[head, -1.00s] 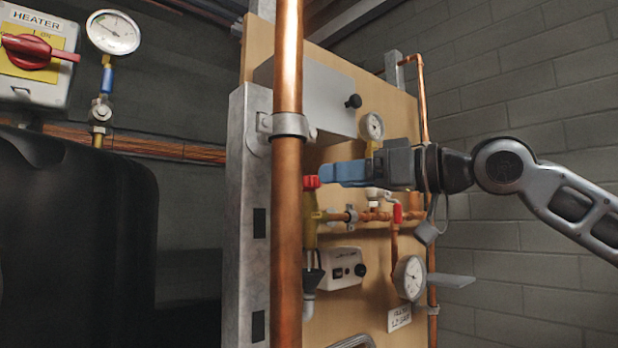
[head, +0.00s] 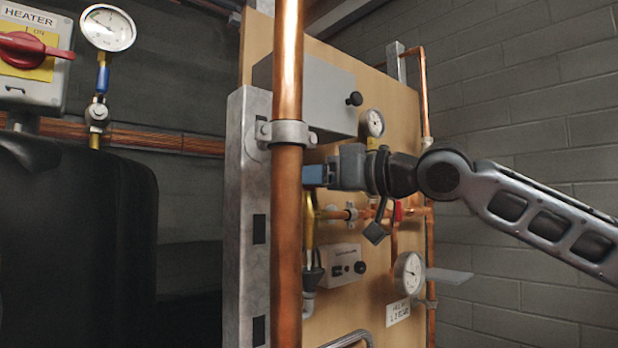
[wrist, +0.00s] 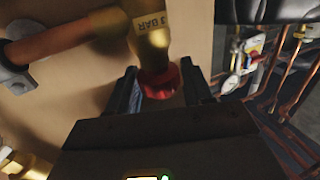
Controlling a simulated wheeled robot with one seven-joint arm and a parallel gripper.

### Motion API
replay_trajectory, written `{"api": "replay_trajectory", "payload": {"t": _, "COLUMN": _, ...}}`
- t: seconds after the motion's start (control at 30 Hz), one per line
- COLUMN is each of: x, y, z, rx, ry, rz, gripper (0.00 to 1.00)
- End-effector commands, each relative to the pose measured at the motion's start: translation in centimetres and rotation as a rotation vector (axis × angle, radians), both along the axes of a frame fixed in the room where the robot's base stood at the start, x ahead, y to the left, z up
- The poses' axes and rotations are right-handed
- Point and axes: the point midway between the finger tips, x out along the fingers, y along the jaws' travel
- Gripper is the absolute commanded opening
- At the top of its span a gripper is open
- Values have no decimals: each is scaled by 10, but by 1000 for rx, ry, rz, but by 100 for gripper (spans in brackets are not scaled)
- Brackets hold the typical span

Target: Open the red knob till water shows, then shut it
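The red knob (wrist: 160,82) sits on the end of a brass valve body (wrist: 148,28) marked "3 BAR" in the wrist view. My gripper (wrist: 160,90) has one dark finger on each side of the knob. The knob nearly fills the gap, and I cannot tell whether both fingers press on it. In the head view my gripper (head: 314,176) reaches in from the right, its blue fingertips partly behind the copper pipe. The knob is hidden there, with the brass valve (head: 310,232) showing below. I see no water.
A thick vertical copper pipe (head: 287,230) stands in front of the wooden board (head: 375,325). A pressure gauge (head: 408,273), a small white control box (head: 338,266) and thinner pipes crowd the board. A heater switch (head: 25,48) is at far left.

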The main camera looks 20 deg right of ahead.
Motion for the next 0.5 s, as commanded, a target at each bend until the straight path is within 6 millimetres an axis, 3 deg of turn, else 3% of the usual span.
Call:
{"api": "replay_trajectory", "payload": {"t": 0.33, "x": 0, "y": 0, "z": 0, "rx": 0, "ry": 0, "rz": 0, "gripper": 16}}
{"api": "replay_trajectory", "payload": {"t": 0.5, "x": 0, "y": 0, "z": -1, "rx": 0, "ry": 0, "rz": -6, "gripper": 16}}
